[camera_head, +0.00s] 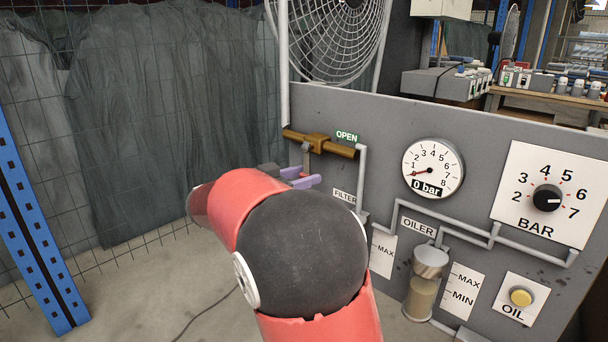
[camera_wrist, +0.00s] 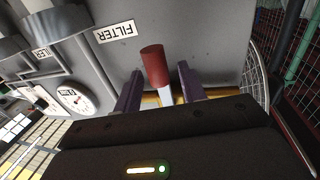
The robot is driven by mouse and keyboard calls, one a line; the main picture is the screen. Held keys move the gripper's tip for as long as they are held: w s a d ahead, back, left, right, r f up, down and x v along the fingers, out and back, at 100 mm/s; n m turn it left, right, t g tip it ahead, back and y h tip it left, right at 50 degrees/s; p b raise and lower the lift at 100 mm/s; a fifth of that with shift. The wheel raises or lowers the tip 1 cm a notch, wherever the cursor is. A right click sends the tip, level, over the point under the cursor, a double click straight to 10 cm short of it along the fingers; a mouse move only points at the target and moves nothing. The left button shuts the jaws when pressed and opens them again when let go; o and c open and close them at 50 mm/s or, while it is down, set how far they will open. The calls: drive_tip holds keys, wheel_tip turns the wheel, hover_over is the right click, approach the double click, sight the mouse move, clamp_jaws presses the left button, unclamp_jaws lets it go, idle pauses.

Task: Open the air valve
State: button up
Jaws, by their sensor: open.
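The air valve is a brass fitting (camera_head: 317,142) on the grey panel, beside a green OPEN label (camera_head: 346,136). In the wrist view its lever has a red grip (camera_wrist: 155,65) on a pale stem (camera_wrist: 165,96). My gripper (camera_head: 300,178) is below the valve, with purple fingers apart. In the wrist view the lever lies between the open fingers (camera_wrist: 159,88), with a gap to each side; the red grip extends past them.
The pressure gauge (camera_head: 433,168) reads 0 bar. Pipes, a FILTER label (camera_head: 345,196), the oiler (camera_head: 426,283) and a black BAR knob (camera_head: 547,198) are on the panel (camera_head: 385,120). A wire fan (camera_head: 330,35) stands behind. Floor to the left is open.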

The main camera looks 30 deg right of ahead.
drive_tip(key=shift+d, duration=0.5)
drive_tip(key=shift+c, duration=0.4)
clamp_jaws()
drive_tip(key=shift+s+f+b, duration=0.1)
drive_tip(key=shift+b, duration=0.25)
drive_tip(key=shift+s+d+n+b, duration=0.2)
drive_tip(key=shift+s+n+b, duration=0.25)
drive_tip(key=shift+n+b, duration=0.6)
drive_tip(key=n+b, duration=0.1)
drive_tip(key=s+n+h, duration=0.1)
drive_tip(key=shift+s+d+r+n+b, duration=0.15)
drive_tip(key=shift+d+r+n+b, duration=0.05)
drive_tip(key=shift+n+b, duration=0.2)
drive_tip(key=n, duration=0.1)
drive_tip(key=s+r+n+t+b, duration=0.1)
drive_tip(key=n, duration=0.1)
drive_tip(key=shift+s+d, duration=0.1)
drive_tip(key=shift+d, duration=0.15)
drive_tip(key=shift+s+d+r+n+t+h, duration=0.15)
drive_tip(key=shift+s+r+n, duration=0.15)
drive_tip(key=shift+n, duration=0.55)
drive_tip(key=shift+s+r+n+t+h, duration=0.1)
drive_tip(key=shift+s+r+n+t, duration=0.2)
drive_tip(key=shift+n, duration=0.55)
drive_tip(key=shift+s+d+r+n+t+h, duration=0.15)
drive_tip(key=shift+r+n, duration=0.25)
drive_tip(key=shift+n, duration=0.45)
